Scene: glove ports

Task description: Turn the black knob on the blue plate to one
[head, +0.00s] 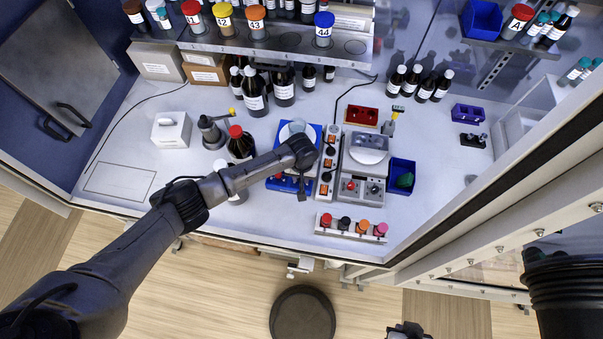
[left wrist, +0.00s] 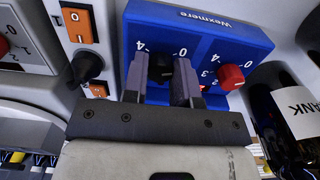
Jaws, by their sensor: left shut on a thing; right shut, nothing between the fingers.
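The blue plate (head: 277,184) stands mid-bench in the head view. In the left wrist view its front panel (left wrist: 205,45) bears a black knob (left wrist: 160,70) and a red knob (left wrist: 231,77), each with a printed number scale. My left gripper (left wrist: 161,68) has its fingers on both sides of the black knob and is shut on it. The fingers hide part of the knob and its scale, so I cannot read its setting. In the head view my left arm hides part of the plate. My right gripper (head: 408,331) is at the bottom edge, away from the bench, shut and empty.
A power strip (head: 328,165) with orange switches stands right beside the blue plate. A grey plate device (head: 365,165) is beyond it. A red-capped bottle (head: 240,147) stands close on the left. A rack of coloured caps (head: 350,228) is at the bench front.

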